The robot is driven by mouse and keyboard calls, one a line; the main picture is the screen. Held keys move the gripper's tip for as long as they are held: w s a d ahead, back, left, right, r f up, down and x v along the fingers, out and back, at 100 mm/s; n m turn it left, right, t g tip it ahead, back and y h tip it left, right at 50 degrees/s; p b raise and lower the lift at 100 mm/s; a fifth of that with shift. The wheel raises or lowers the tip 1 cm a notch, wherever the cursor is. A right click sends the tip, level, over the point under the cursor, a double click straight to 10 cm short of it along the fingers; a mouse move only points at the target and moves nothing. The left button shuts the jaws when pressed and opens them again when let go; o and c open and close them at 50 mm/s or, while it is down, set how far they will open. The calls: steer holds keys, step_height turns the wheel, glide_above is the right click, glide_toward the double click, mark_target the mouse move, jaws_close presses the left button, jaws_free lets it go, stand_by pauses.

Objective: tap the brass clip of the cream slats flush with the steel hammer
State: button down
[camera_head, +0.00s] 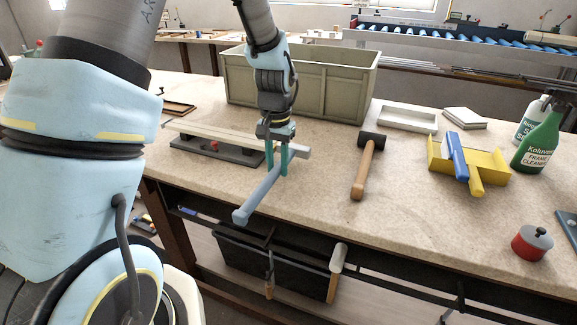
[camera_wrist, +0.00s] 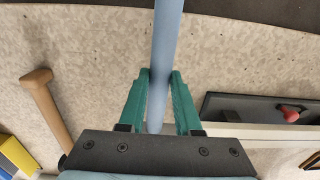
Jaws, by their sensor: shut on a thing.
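My gripper (camera_head: 277,172) is shut on the blue-grey handle of the steel hammer (camera_head: 256,196), above the workbench. The handle slants from lower left to upper right, its far end partly hidden by the fingers. In the wrist view the handle (camera_wrist: 165,45) runs between the green fingertips (camera_wrist: 160,75). The cream slats (camera_head: 215,134) lie along a dark fixture (camera_head: 232,155) just left of my gripper; a cream strip also shows in the wrist view (camera_wrist: 260,131). I cannot make out the brass clip.
A red knob (camera_head: 215,146) sits on the fixture. A large beige crate (camera_head: 330,90) stands behind. A dark mallet (camera_head: 366,165) with a wooden handle lies to the right. Farther right are a yellow tray (camera_head: 490,173), a green bottle (camera_head: 540,140) and a red tin (camera_head: 532,245). The front middle is clear.

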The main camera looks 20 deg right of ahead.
steer(key=shift+w+a, duration=0.35)
steer(key=shift+w, duration=0.05)
steer(key=shift+s+d, duration=1)
steer(key=shift+d, duration=0.1)
